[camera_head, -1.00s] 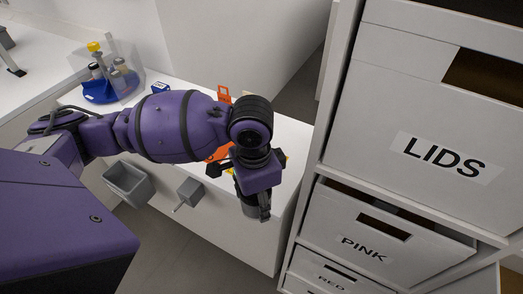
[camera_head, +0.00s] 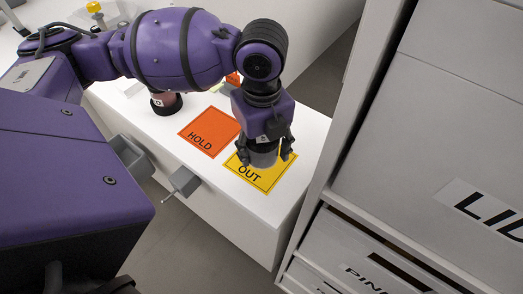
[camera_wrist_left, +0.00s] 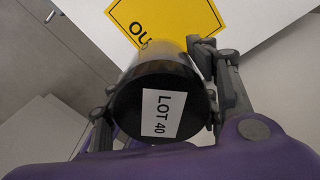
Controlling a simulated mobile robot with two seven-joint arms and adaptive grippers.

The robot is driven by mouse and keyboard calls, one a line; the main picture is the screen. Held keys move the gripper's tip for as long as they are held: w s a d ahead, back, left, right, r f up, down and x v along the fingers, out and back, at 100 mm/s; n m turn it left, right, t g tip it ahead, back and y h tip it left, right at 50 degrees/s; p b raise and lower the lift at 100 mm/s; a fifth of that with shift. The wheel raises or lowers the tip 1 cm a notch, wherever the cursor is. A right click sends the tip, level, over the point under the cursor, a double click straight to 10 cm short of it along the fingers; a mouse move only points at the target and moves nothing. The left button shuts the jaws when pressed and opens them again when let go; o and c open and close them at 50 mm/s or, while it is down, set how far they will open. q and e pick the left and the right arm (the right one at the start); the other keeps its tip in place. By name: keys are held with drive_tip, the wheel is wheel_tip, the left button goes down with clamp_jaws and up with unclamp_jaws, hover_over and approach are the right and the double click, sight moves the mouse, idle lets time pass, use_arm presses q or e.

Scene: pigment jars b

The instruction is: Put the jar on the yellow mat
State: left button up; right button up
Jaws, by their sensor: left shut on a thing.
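My left gripper (camera_head: 265,150) is shut on a jar (camera_head: 263,159), which looks grey in the head view. In the left wrist view the jar (camera_wrist_left: 126,62) shows its black lid towards me, with a white label reading LOT 40, between the two fingers. The yellow mat (camera_head: 266,181), marked OUT, lies on the white worktop. The jar is over the far part of this mat; I cannot tell whether its base touches it. The yellow mat (camera_wrist_left: 168,16) also shows beyond the jar in the left wrist view. My right gripper is not in view.
An orange mat (camera_head: 210,131) marked HOLD lies to the left of the yellow one. Another jar (camera_head: 166,104), dark-lidded and reddish, stands further left, partly under my arm. A shelf unit (camera_head: 340,160) with labelled bins rises at right.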

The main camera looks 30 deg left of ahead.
use_arm(q)
drive_tip(key=w+a+f, duration=0.1)
drive_tip(key=f, duration=0.1)
drive_tip(key=w+f, duration=0.1)
drive_tip(key=f, duration=0.1)
drive_tip(key=w+a+f, duration=0.1)
drive_tip(key=w, duration=0.1)
drive_tip(key=shift+a+f+b, duration=0.3)
drive_tip(key=shift+f+b, duration=0.05)
drive_tip(key=shift+f, duration=0.05)
wheel_tip(320, 180, down, 3)
drive_tip(key=shift+w+a+f, duration=0.1)
drive_tip(key=shift+w, duration=0.05)
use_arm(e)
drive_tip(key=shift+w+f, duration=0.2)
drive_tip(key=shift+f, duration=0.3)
use_arm(q)
drive_tip(key=shift+f, duration=0.1)
drive_tip(key=o, duration=1)
drive_tip(key=shift+c, duration=0.2)
drive_tip(key=o, duration=0.3)
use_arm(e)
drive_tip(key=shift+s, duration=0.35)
